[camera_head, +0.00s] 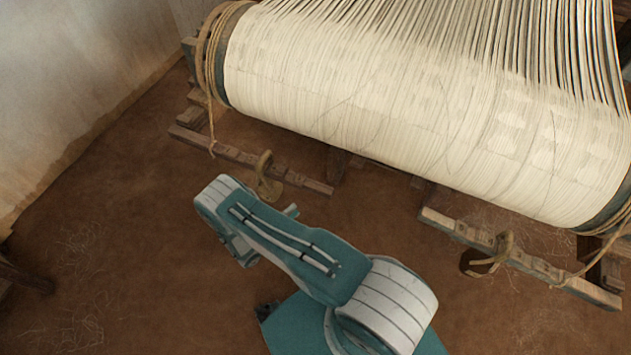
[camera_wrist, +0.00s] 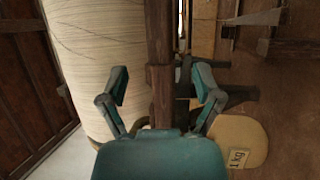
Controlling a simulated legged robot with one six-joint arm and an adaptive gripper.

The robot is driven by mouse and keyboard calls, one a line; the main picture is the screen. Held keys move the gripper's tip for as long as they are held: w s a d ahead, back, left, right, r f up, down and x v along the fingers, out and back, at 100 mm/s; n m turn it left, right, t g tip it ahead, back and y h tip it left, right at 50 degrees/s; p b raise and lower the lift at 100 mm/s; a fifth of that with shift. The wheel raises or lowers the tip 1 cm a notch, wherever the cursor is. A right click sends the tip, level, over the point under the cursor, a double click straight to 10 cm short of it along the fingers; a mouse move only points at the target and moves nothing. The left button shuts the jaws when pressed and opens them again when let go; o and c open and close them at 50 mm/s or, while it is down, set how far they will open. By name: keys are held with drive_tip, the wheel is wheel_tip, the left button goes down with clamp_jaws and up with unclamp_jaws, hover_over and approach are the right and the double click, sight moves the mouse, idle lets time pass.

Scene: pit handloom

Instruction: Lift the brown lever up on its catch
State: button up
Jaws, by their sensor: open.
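A dark brown wooden bar (camera_wrist: 159,35), which looks like the brown lever, runs upright through the middle of the wrist view. It has a thicker block partway down, and its lower end is hidden behind my gripper. My gripper (camera_wrist: 161,84) is open, with one teal finger on each side of the bar. The bar appears between the fingers, but I cannot tell how far in front of them it is. I see no contact. In the head view my gripper is hidden, and I cannot make out the lever or its catch there.
A large roll of cream warp threads (camera_head: 420,105) spans the top of the head view; it also shows in the wrist view (camera_wrist: 95,60). Wooden floor beams (camera_head: 250,160) lie beneath it. A tan weight marked 1 kg (camera_wrist: 245,135) sits right of the gripper.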

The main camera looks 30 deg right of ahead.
sight(319, 188)
drive_tip(key=x, duration=1)
drive_tip(key=shift+w+d, duration=0.1)
drive_tip(key=shift+d, duration=0.3)
drive_tip(key=shift+r, duration=0.15)
clamp_jaws()
